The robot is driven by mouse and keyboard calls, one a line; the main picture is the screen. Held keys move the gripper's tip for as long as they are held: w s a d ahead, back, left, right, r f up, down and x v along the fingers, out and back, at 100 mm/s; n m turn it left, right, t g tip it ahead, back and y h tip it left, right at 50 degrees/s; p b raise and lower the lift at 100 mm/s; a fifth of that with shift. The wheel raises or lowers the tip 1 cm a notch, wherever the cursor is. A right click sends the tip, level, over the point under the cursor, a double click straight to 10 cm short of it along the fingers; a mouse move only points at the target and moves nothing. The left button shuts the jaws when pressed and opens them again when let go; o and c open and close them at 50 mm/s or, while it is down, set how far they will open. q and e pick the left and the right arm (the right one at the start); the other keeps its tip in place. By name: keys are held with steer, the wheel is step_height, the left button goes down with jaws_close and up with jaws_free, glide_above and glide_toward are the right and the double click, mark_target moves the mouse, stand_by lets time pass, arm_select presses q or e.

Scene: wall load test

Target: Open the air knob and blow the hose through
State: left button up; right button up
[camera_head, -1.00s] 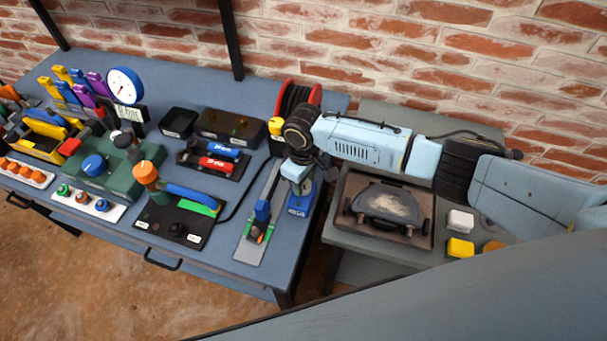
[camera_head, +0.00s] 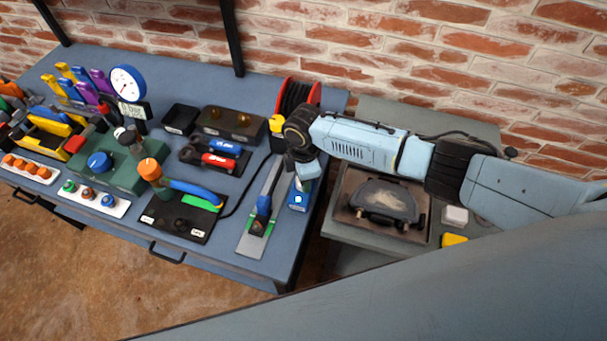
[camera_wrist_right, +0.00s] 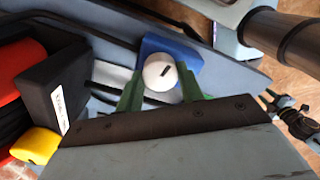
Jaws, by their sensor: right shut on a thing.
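A white round knob (camera_wrist_right: 159,72) with a dark slot mark sits on a blue block (camera_wrist_right: 186,60) in the right wrist view. My right gripper (camera_wrist_right: 158,92) has its green fingers on either side of the knob, shut on it. In the head view the blue block (camera_head: 299,199) stands at the bench's right end, below my right gripper (camera_head: 303,178); the fingers are hard to make out there. My left gripper is not in view.
A side table with a dark tray (camera_head: 345,222) is at the right. Left bench has gauge (camera_head: 126,83) and tool racks.

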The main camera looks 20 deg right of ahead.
steer(key=shift+n, duration=0.7)
steer(key=o, duration=1)
steer(key=shift+r, duration=0.1)
step_height(320, 180, up, 13)
steer(key=shift+r+p, duration=0.15)
steer(key=shift+p, duration=0.25)
